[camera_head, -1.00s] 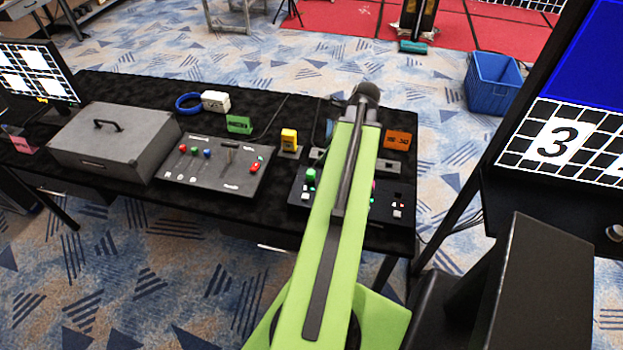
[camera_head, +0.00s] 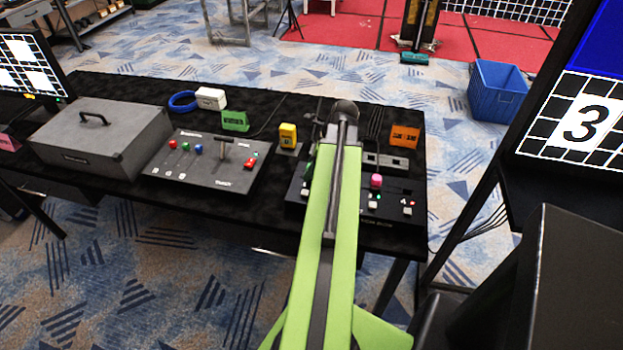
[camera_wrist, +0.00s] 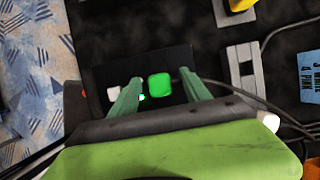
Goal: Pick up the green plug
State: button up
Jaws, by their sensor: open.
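The green plug (camera_wrist: 160,87) is a small bright green block with rounded corners on a black panel (camera_wrist: 180,62). In the wrist view it appears between the two green fingers of my gripper (camera_wrist: 162,80). My gripper is open, with a gap on each side of the plug. I cannot tell how high the fingers are above it. In the head view my arm covers most of that part of the panel (camera_head: 398,207), and my fingers are hidden.
A pink plug (camera_head: 376,181) stands on the same panel. A grey control panel (camera_head: 205,170), a grey case (camera_head: 100,140), a green box (camera_head: 235,121), a yellow box (camera_head: 288,135) and an orange box (camera_head: 405,136) share the black table. Cables lie near the panel.

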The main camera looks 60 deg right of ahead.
jog(key=shift+f, duration=0.2)
jog(key=shift+c, duration=0.2)
grip_shut()
jog(key=shift+r+p, duration=0.15)
jog(key=shift+p, duration=0.2)
jog(key=shift+r, duration=0.25)
notch_tip(320, 180, up, 4)
jog(key=p, duration=0.4)
jog(key=shift+f, duration=0.1)
jog(key=s+r+p, duration=0.6)
jog(key=s, duration=0.5)
jog(key=shift+s+d+r+p, duration=0.2)
jog(key=shift+s+d+p, duration=0.1)
jog(key=shift+p, duration=0.05)
jog(key=shift+w, duration=0.1)
